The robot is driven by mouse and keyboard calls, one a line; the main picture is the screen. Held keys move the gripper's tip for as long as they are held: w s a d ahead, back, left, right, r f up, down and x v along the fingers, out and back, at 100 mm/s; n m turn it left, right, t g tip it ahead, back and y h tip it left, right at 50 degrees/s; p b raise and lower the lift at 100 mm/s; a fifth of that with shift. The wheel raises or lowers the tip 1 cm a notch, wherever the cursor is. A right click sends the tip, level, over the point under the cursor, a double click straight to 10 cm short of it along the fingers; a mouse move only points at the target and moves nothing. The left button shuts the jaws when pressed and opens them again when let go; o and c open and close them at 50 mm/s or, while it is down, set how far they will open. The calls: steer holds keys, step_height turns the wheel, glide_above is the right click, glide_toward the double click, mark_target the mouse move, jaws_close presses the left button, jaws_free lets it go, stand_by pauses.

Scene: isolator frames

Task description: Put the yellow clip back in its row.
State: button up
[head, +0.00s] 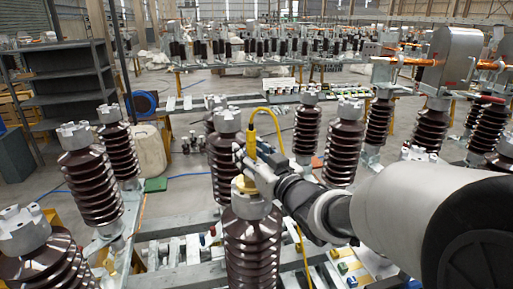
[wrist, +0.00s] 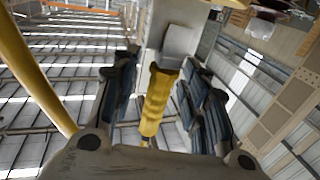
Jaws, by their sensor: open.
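The yellow clip (head: 251,141) stands upright above the grey-capped insulator in the front centre, with a yellow cable (head: 272,112) looping from its top. My gripper (head: 246,157) reaches in from the right and is at the clip. In the wrist view, the clip's ribbed yellow handle (wrist: 155,100) lies between the two dark fingers of my gripper (wrist: 158,98), with a gap on each side. The fingers are open. A pale metal block (wrist: 180,42) is at the handle's far end. I cannot make out the clip's row.
Brown ribbed insulators with grey caps stand close around, such as one at the left (head: 88,180) and one right of centre (head: 343,145). Small coloured blocks (head: 343,267) lie on the frame at the lower right. A grey shelf (head: 65,85) stands at the far left.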

jaws_close()
stand_by(0.5)
